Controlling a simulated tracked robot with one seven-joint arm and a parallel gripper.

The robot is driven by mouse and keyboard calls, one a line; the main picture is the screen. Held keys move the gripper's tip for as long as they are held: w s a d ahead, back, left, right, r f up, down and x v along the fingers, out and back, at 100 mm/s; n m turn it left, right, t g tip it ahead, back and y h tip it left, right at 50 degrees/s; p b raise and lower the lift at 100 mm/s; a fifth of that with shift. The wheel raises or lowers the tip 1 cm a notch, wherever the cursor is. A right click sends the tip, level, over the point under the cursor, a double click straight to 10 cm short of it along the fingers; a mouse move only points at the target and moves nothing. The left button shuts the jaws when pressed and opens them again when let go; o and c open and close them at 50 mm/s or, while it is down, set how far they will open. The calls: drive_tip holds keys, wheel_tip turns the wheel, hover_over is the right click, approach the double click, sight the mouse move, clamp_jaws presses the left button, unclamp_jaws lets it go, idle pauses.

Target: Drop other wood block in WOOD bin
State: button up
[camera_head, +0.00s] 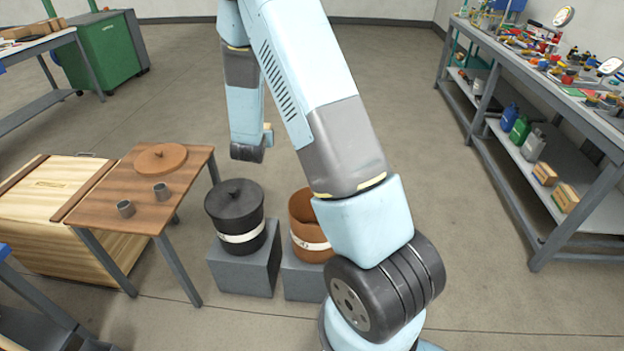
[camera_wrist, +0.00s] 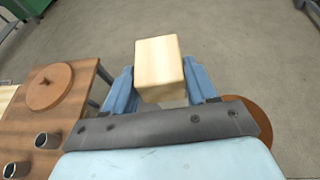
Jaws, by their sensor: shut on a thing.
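A pale wood block (camera_wrist: 160,62) is held between the blue fingers of my gripper (camera_wrist: 160,86) in the wrist view. In the head view only a sliver of the block shows beside my arm's end. An open, brown round bin (camera_head: 303,220) with a white label band stands on a grey pedestal, partly covered by my arm. Its label is not readable. Part of the brown bin (camera_wrist: 252,118) also shows behind my gripper in the wrist view. My gripper is raised and apart from the bin.
A black bin (camera_head: 236,210) with its lid on stands left of the brown bin. A brown table (camera_head: 110,190) holds a round brown lid (camera_head: 160,158) and two grey cups (camera_head: 126,208). A cluttered workbench (camera_head: 560,85) stands at right. Open floor lies behind.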

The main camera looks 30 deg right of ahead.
drive_tip(key=s+d+f+m+g+h, duration=0.3)
drive_tip(key=d+f+m+g, duration=0.3)
drive_tip(key=f, duration=0.3)
drive_tip(key=s+d+f+m+g+h, duration=0.4)
drive_tip(key=d+f, duration=0.4)
drive_tip(key=f, duration=0.2)
drive_tip(key=shift+s+d+f+m+g, duration=0.25)
drive_tip(key=shift+d+m+g, duration=0.15)
drive_tip(key=shift+m+g, duration=0.6)
drive_tip(key=shift+w+f, duration=0.1)
drive_tip(key=shift+f, duration=2.9)
